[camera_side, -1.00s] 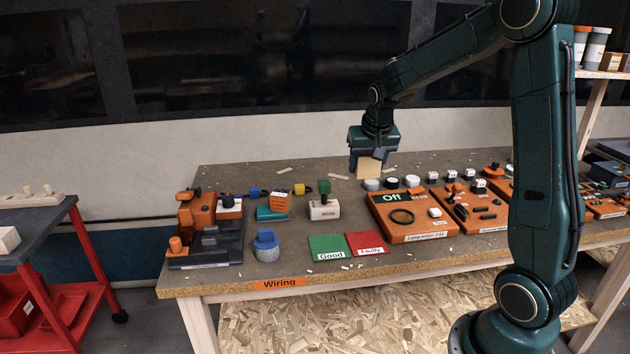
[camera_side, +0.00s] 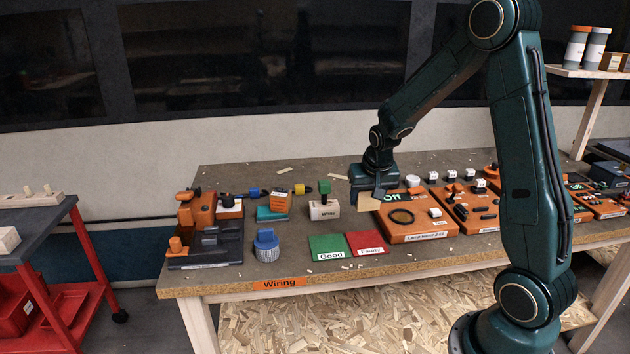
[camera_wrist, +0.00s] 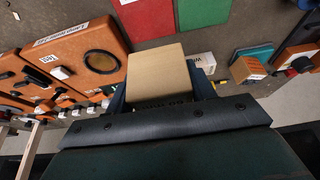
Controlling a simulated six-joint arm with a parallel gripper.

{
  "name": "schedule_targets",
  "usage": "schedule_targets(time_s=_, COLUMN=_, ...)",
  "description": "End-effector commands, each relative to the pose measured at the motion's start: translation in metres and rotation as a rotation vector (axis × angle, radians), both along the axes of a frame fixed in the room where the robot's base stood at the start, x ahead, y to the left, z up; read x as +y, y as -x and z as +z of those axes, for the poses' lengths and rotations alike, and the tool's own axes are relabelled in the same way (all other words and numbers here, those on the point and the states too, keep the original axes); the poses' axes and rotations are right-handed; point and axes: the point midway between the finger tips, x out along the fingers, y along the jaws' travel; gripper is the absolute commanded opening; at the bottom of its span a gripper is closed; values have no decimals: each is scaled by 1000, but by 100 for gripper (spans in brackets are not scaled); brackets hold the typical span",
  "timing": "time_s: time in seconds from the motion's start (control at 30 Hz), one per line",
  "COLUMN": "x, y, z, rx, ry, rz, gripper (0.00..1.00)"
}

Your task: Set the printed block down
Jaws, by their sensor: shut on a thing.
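The printed block is a pale wooden block (camera_side: 368,203), which also fills the middle of the wrist view (camera_wrist: 158,75). Dark marks, too small to read, run along its near edge there. My gripper (camera_side: 369,194) is shut on it, with one finger on each side in the wrist view. The block is just left of the lamp tester's left edge and behind the mats in the side view. I cannot tell whether it touches the table. The green mat "Good" (camera_side: 328,247) and the red mat "Faulty" (camera_side: 367,243) lie flat and bare in front.
The orange lamp tester (camera_side: 425,232), reading "Off", stands close on the right. A white-labelled block with a green top (camera_side: 323,210) stands left. A blue knob piece (camera_side: 266,246) and an orange-and-grey fixture (camera_side: 205,235) are further left. Bare table (camera_side: 290,272) lies around the mats.

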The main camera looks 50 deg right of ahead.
Motion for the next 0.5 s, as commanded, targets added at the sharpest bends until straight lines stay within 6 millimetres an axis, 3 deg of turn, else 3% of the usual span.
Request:
schedule_targets(time_s=0.3, x=0, y=1, z=-57, rx=4, ry=-2, rz=1, gripper=31)
schedule_targets(time_s=0.5, x=0, y=0, z=-77, rx=1, ry=-1, rz=0, gripper=31)
